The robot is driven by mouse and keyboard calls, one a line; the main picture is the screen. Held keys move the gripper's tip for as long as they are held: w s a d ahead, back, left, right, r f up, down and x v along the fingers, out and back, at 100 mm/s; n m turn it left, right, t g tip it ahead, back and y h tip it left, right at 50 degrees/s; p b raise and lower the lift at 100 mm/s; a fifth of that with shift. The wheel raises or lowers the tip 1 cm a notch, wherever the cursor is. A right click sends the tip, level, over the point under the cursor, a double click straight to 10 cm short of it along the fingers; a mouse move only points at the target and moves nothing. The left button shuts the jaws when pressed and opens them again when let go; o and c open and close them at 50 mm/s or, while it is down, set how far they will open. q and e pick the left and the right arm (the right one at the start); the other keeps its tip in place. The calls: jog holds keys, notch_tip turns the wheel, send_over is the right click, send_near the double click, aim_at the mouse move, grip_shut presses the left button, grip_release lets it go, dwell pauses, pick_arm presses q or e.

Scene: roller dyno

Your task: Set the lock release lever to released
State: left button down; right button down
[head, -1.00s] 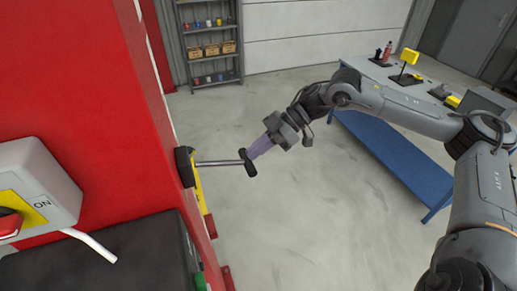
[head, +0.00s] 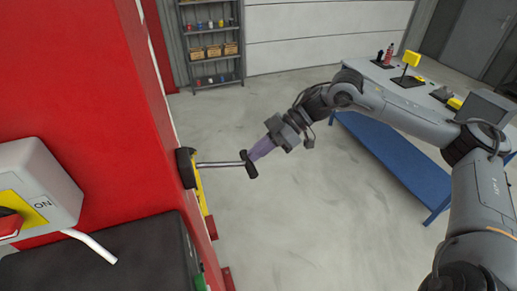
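The lock release lever (head: 220,164) is a metal rod with a black cross grip (head: 249,164) at its end. It sticks out to the right, about level, from a black hub (head: 185,168) on a yellow plate (head: 202,190) on the red cabinet's side. My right gripper (head: 255,156) comes from the right, with its purple fingers at the black grip. The fingers look close together at the grip, but I cannot tell whether they are closed on it. My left gripper is not in view.
The red cabinet (head: 90,90) fills the left, with a grey switch box (head: 40,185) marked ON and a dark box (head: 110,255) below. A blue-framed bench (head: 400,165) stands at right. A shelf (head: 210,45) stands at the back. The floor between is clear.

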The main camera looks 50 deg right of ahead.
jog(key=shift+s+r+p, duration=0.1)
jog(key=shift+r+p, duration=0.15)
jog(key=shift+p, duration=0.1)
jog(key=w+a+r+b+v, duration=0.1)
jog(key=r+b+v, duration=0.1)
jog(key=v, duration=1)
jog(key=shift+s+d+r, duration=0.2)
jog(key=shift+r, duration=0.1)
